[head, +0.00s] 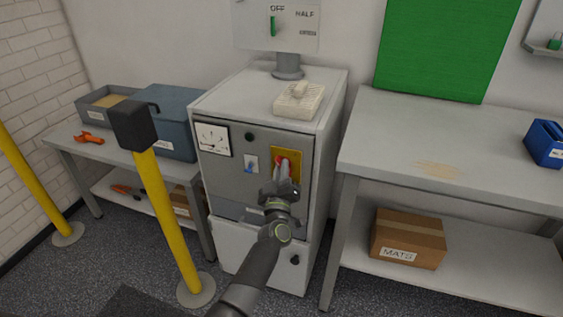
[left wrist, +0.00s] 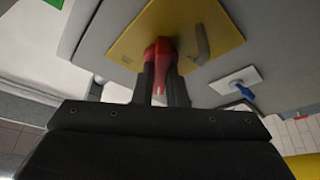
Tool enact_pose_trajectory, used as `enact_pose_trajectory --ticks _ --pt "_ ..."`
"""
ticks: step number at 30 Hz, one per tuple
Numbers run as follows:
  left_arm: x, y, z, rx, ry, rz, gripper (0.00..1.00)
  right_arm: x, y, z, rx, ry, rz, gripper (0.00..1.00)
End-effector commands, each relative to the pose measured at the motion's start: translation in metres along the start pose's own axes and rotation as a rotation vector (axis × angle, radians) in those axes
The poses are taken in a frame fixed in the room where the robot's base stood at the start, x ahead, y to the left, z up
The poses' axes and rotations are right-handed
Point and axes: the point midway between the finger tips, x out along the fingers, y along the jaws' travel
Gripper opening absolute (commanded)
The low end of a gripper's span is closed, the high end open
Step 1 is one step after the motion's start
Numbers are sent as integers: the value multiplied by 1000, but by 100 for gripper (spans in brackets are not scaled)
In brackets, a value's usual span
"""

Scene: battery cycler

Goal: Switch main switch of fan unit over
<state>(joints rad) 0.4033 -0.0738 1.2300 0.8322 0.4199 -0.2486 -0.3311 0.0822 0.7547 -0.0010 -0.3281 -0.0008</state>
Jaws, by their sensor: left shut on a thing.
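The fan unit (head: 226,177) is a grey cabinet in the middle of the head view. A yellow plate (head: 296,155) on the right of its front panel carries the red main switch handle (head: 281,161). My left gripper (head: 282,177) is at the plate and partly covers it. In the left wrist view, its two dark fingers (left wrist: 161,88) are shut around the red handle (left wrist: 159,58), in front of the yellow plate (left wrist: 190,25). A grey lug stands on the plate beside the handle. My right gripper is not in view.
A yellow post (head: 168,220) with a black top stands in front on the left. A right-hand workbench (head: 400,135) and left-hand table (head: 110,152) flank the cabinet.

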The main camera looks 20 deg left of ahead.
Motion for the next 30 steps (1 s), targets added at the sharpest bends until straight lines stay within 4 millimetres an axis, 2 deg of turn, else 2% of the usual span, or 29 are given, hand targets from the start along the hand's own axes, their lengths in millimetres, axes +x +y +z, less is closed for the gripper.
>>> enact_pose_trajectory --ticks 1,8,21,30 --pt "1 4 -3 -43 -5 -21 0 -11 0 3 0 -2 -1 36" --pt "1 3 -3 -245 -4 -105 0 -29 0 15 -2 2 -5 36" --pt "0 2 -2 -612 -3 -258 0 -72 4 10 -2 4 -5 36" --pt "0 0 -1 -781 -2 -328 0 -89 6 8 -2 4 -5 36"
